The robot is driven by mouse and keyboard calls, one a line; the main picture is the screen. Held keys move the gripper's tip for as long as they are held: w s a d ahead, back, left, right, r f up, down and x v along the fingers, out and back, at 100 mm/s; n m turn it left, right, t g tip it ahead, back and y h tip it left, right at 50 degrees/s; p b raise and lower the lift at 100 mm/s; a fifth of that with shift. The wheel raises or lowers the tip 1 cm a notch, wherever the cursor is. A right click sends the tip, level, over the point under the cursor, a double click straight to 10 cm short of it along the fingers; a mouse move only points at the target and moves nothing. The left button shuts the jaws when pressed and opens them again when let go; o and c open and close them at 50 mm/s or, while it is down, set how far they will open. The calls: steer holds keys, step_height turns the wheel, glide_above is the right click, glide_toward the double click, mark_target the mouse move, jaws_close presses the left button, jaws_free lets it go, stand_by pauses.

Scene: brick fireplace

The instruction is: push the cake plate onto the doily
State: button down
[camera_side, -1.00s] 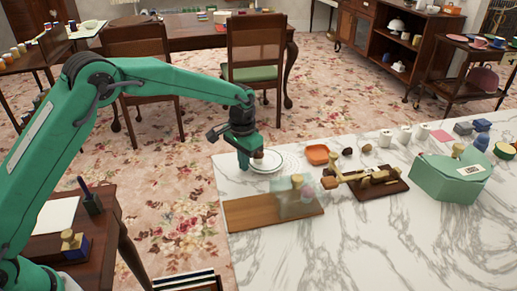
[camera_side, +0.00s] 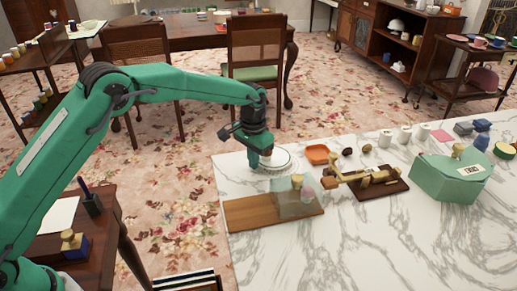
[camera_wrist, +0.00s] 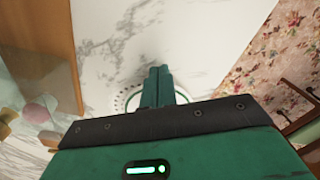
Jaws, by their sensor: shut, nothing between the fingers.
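The white cake plate (camera_side: 280,159) is on the marble counter in the side view, partly hidden by my gripper (camera_side: 264,163). The pale doily (camera_side: 297,163) shows as a rim around the plate's right side, so the two overlap; I cannot tell how well they are centred. My gripper is shut and empty, pointing down at the plate's left part; contact is unclear. The cake is hidden. In the wrist view, my shut fingers (camera_wrist: 158,78) cover most of the plate, and the doily's dotted edge (camera_wrist: 119,102) shows to their left.
The counter's left edge is close.

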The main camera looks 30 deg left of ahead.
steer(key=shift+w+d, duration=0.15)
steer(key=shift+d, duration=0.05)
steer(key=shift+w+d, duration=0.4)
steer(key=shift+w, duration=0.05)
steer(key=shift+s+a, duration=0.3)
stand_by(0.4)
steer(key=shift+r, duration=0.2)
step_height(320, 180, up, 8)
steer(key=shift+f, duration=0.2)
stand_by(1.0)
